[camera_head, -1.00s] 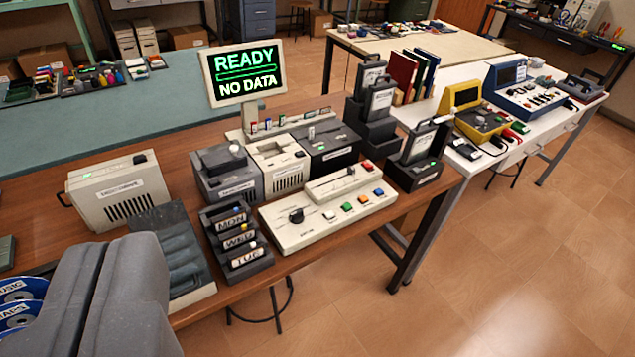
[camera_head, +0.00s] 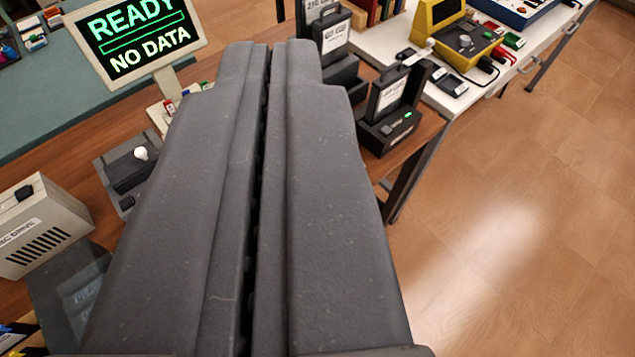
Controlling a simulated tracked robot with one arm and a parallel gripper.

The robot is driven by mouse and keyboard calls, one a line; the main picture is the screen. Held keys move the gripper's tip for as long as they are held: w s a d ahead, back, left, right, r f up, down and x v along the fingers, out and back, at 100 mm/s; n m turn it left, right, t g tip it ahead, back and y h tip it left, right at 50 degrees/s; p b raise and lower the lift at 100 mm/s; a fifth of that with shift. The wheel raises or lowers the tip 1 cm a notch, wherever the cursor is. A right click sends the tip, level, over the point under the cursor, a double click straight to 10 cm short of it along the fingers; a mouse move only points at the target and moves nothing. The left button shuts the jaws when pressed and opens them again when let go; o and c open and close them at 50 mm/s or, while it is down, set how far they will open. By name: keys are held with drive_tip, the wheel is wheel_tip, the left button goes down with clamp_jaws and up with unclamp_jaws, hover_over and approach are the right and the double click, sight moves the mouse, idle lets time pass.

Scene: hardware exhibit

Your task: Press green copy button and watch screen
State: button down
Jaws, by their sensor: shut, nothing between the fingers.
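My gripper (camera_head: 272,48) is shut and empty, with its two grey fingers side by side across the middle of the view. It hides most of the bench in front of me, including the control panel with the coloured buttons, so the green copy button is out of sight.
A beige drive box (camera_head: 38,228) stands at the left on the brown bench. A grey unit with a white knob (camera_head: 141,153) is left of my gripper. A black dock with a cartridge (camera_head: 398,105) stands close to its right. Tiled floor (camera_head: 520,220) is open at the right.

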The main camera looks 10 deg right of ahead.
drive_tip(key=w+d+f+m+g+y+p, duration=0.1)
drive_tip(key=w+f+m+g+p, duration=0.25)
drive_tip(key=w+f, duration=1.35)
drive_tip(key=w+f+m+g+p, duration=0.1)
drive_tip(key=w+f, duration=0.2)
drive_tip(key=f, duration=0.7)
drive_tip(key=w+f+m+g+y+p, duration=0.1)
drive_tip(key=w+f+m+g+p, duration=0.1)
drive_tip(key=f, duration=0.7)
drive_tip(key=shift+w+a+f, duration=0.25)
drive_tip(key=shift+w+f, duration=0.15)
drive_tip(key=shift+w, duration=0.4)
drive_tip(key=shift+f, duration=0.1)
wheel_tip(320, 180, down, 8)
drive_tip(key=shift+r+b, duration=0.2)
drive_tip(key=shift+b, duration=0.9)
drive_tip(key=shift+f, duration=0.55)
